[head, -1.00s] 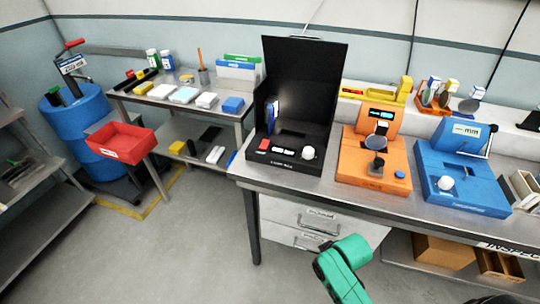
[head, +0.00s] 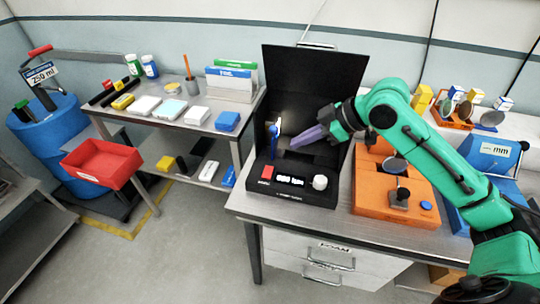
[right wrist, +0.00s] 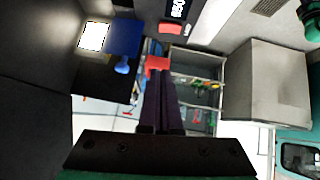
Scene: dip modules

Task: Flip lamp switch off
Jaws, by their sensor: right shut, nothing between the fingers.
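The black lamp box (head: 330,190) stands on the metal bench with its tall back panel upright. A lit white lamp patch (head: 280,122) shows inside it, beside a blue upright piece (head: 273,140). Its front panel carries a red switch (head: 267,172), small displays and a white knob (head: 320,182). My right gripper (head: 297,143) is shut and empty, reaching into the box from the right, above the panel. The right wrist view shows its closed dark fingers (right wrist: 160,100), the bright lamp patch (right wrist: 93,37) and the blue piece (right wrist: 124,38). My left gripper is not in view.
An orange device (head: 395,200) stands right of the box, partly under my right arm. A blue device (head: 490,155) is farther right, partly hidden. A side table (head: 180,118) at left holds boxes and bottles. A red bin (head: 101,160) stands in front of it.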

